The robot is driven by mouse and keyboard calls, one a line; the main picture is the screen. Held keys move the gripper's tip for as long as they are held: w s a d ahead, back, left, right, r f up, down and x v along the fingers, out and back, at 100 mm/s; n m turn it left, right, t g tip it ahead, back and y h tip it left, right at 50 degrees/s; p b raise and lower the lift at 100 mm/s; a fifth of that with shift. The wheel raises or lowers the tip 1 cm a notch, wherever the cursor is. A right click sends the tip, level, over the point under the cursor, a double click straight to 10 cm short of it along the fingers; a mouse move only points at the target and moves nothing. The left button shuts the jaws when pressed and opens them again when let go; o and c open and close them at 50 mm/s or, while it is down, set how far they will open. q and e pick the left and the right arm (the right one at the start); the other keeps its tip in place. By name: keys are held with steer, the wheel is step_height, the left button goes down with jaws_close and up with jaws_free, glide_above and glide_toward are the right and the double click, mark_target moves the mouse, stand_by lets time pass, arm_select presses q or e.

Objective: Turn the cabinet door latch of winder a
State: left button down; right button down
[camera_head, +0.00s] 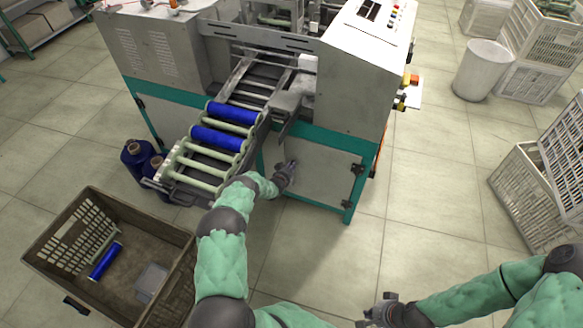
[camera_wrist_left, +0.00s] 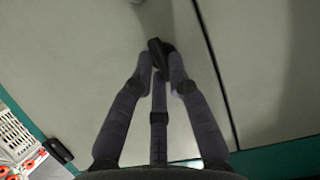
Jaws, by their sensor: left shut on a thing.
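The grey cabinet door (camera_head: 325,178) is on the lower front of the winder (camera_head: 352,95), inside a teal frame, and looks closed. My left gripper (camera_head: 290,172) is at the door's left side. In the left wrist view its dark fingers (camera_wrist_left: 160,68) come together on the black door latch (camera_wrist_left: 158,46), so it is shut on it. The fingers cover part of the latch, and in the head view the latch is mostly hidden by the gripper. My right gripper (camera_head: 376,312) hangs over the floor at the bottom, away from the winder; its fingers are too small to read.
Blue bobbins (camera_head: 218,138) lie on the roller chute left of the door. A brown crate (camera_head: 180,235) with a blue bobbin (camera_head: 105,261) stands at lower left. Dark blue spools (camera_head: 137,155) stand by the winder. White crates (camera_head: 535,200) line the right. Floor right of the door is clear.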

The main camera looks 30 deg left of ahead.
arm_select(q)
steer(key=c, duration=1.2)
jaws_free()
steer(key=shift+f, duration=0.1)
steer(key=shift+s, duration=0.15)
steer(key=a+v, duration=0.1)
steer(key=v, duration=0.6)
steer(key=shift+d, duration=0.5)
steer(key=shift+s, duration=0.1)
steer(key=s+d+r+g+h+p, duration=0.25)
steer(key=s+d, duration=0.45)
steer(key=d, duration=0.4)
steer(key=s+d+r+g+h+p, duration=0.15)
steer(key=s+d+g, duration=0.35)
steer(key=d, duration=0.6)
steer(key=s+d+r+g+p, duration=0.1)
steer(key=s+d+r, duration=0.2)
steer(key=s, duration=0.5)
steer(key=s+d+r+g+h+p, duration=0.1)
steer(key=s+d+r+g, duration=0.1)
steer(key=s, duration=0.6)
steer(key=s+d+r+g+p, duration=0.1)
steer(key=s+d+r+g, duration=0.1)
steer(key=s+d+r, duration=0.2)
steer(key=s+d, duration=0.2)
steer(key=s, duration=0.2)
steer(key=shift+s+d+r+n+h, duration=0.3)
steer(key=shift+s+d+r+h, duration=0.05)
steer(key=shift+s+r+h, duration=0.05)
